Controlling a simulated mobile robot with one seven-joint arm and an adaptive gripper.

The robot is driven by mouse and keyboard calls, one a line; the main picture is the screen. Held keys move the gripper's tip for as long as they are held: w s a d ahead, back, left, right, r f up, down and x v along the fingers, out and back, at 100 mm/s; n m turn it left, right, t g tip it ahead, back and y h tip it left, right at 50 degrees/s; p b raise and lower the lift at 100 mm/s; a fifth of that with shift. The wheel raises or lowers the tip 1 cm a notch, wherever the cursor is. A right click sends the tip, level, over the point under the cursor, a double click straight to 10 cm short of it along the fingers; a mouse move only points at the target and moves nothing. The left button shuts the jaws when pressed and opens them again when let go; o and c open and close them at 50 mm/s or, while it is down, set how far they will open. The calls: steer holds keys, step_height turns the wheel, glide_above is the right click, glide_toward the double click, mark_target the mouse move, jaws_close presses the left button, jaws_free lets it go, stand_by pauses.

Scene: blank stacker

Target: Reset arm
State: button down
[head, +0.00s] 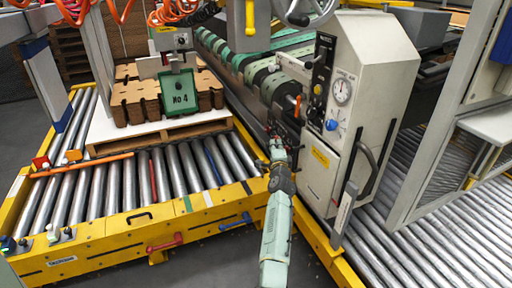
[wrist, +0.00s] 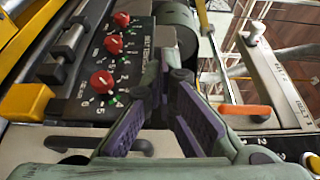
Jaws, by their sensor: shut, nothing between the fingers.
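My arm (head: 275,235) reaches up from the bottom of the head view, pale green with a dark wrist. My gripper (head: 277,146) is beside the front left edge of the grey machine cabinet (head: 362,75). In the wrist view, my gripper (wrist: 177,82) shows two purple-padded fingers that come together at the tips, with nothing held. Behind the fingertips is a black control panel (wrist: 140,40) with red knobs (wrist: 113,44). I cannot tell whether the fingertips touch the panel.
A yellow-framed roller conveyor (head: 110,232) lies left, carrying a pallet (head: 160,135) of brown blanks (head: 140,100). The cabinet has a gauge (head: 342,91) and a black handle (head: 368,165). More rollers (head: 430,240) lie right. An orange lever (wrist: 245,109) is right of the fingers.

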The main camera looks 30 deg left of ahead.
steer(key=s+a+p, duration=0.1)
steer(key=s+a, duration=0.2)
steer(key=s, duration=0.2)
steer(key=shift+s+a, duration=0.2)
steer(key=shift+a, duration=0.2)
